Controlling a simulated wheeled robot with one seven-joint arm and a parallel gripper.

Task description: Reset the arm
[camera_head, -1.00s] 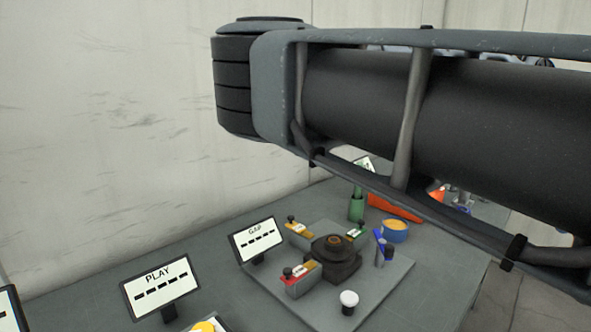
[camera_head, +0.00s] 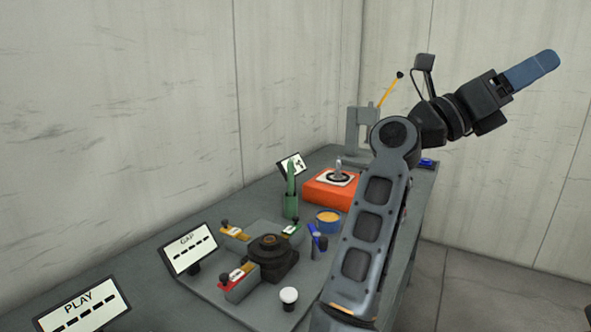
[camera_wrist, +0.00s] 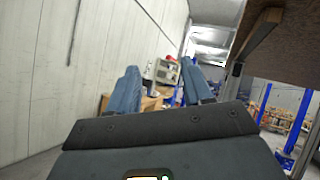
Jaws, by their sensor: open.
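My gripper (camera_head: 535,70) is raised high at the upper right in the head view, above and to the right of the bench, pointing up and to the right. Its blue fingers also show in the wrist view (camera_wrist: 160,88), spread apart with nothing between them. The arm rises from the bottom right of the head view, bends at a round joint and reaches out to the right. It is clear of everything on the bench and covers part of the bench's right side.
Open floor lies right.

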